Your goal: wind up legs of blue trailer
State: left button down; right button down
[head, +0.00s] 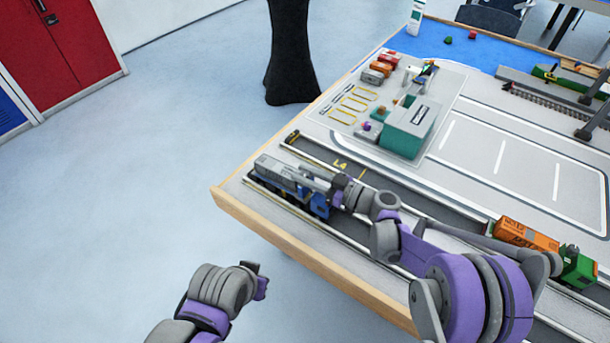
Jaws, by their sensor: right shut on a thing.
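The blue trailer (321,207) stands in the lane marked L4 near the table's front left edge, with a long grey load or body beside my gripper. My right gripper (312,180) reaches in from the right, low over the trailer, and is shut on a small part at its side. The fingers and arm cover that part, so I cannot make out its shape. The trailer's legs are too small and hidden to tell. My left gripper (260,276) hangs over the floor, apart from the table, and its fingers are not clear.
An orange and green truck (527,236) stands in the lanes at the right. A teal and grey building (408,128) is behind the trailer, with small coloured vehicles (380,69) beyond it. The wooden table edge (290,250) runs close in front. The white-lined yard is clear.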

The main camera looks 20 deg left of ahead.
jog(key=n+g, duration=0.2)
jog(key=g, duration=0.2)
jog(key=n+g, duration=0.3)
jog(key=g, duration=0.1)
jog(key=shift+g+b, duration=0.35)
jog(key=shift+g, duration=0.05)
jog(key=shift+n+g+h, duration=0.6)
jog(key=shift+n+g, duration=0.5)
jog(key=shift+g, duration=0.45)
jog(key=shift+n+g+h, duration=0.6)
jog(key=shift+n+g, duration=0.5)
jog(key=shift+g, duration=0.45)
jog(key=c, duration=0.6)
grip_release()
